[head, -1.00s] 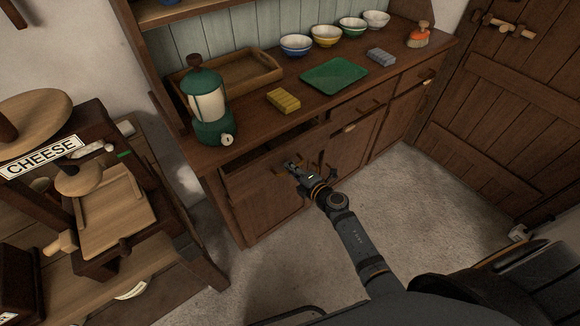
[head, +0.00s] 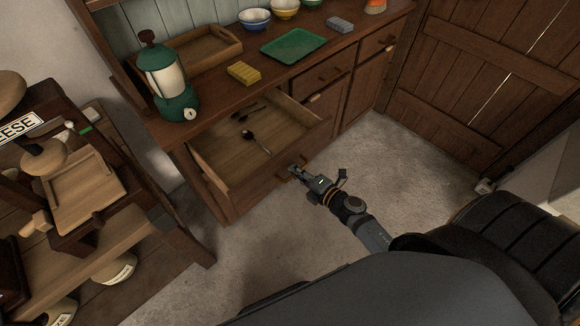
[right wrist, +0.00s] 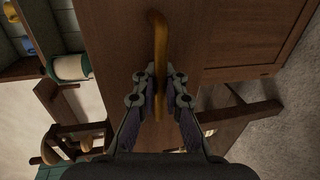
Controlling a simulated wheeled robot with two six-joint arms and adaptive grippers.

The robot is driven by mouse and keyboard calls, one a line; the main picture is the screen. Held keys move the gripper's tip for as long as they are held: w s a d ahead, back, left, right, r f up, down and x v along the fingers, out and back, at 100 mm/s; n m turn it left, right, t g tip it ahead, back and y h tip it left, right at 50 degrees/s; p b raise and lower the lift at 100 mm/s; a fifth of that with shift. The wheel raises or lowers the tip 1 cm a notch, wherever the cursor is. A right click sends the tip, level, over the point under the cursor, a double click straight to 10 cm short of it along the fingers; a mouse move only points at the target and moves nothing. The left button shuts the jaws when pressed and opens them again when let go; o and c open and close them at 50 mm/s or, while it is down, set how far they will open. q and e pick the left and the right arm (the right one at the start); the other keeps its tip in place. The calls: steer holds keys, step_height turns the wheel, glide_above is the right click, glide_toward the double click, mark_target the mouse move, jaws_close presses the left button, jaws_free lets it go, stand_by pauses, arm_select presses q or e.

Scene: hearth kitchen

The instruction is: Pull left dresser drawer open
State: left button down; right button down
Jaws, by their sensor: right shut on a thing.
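The left dresser drawer (head: 258,138) stands well out from the dresser in the head view. Dark spoon-like utensils (head: 254,140) lie on its pale wooden floor. My right gripper (head: 293,170) is at the drawer's front, at its handle. In the right wrist view, the bar handle (right wrist: 159,45) runs between the two fingers of my right gripper (right wrist: 164,80), which is shut on it. The drawer front (right wrist: 115,25) fills the upper middle of that view. My left gripper is in neither view.
On the dresser top are a green lantern-like container (head: 172,85), a yellow block (head: 244,72), a green tray (head: 293,46) and bowls (head: 255,19). A cheese press stand (head: 75,190) is at the left. Open floor (head: 400,150) lies at the right, before a wooden door (head: 490,80).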

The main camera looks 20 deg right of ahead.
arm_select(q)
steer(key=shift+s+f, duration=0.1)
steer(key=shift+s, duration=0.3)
arm_select(e)
steer(key=shift+s+r, duration=0.1)
steer(key=c, duration=1.4)
jaws_free()
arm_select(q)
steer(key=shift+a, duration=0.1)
arm_select(e)
steer(key=shift+d, duration=0.1)
steer(key=v, duration=1.2)
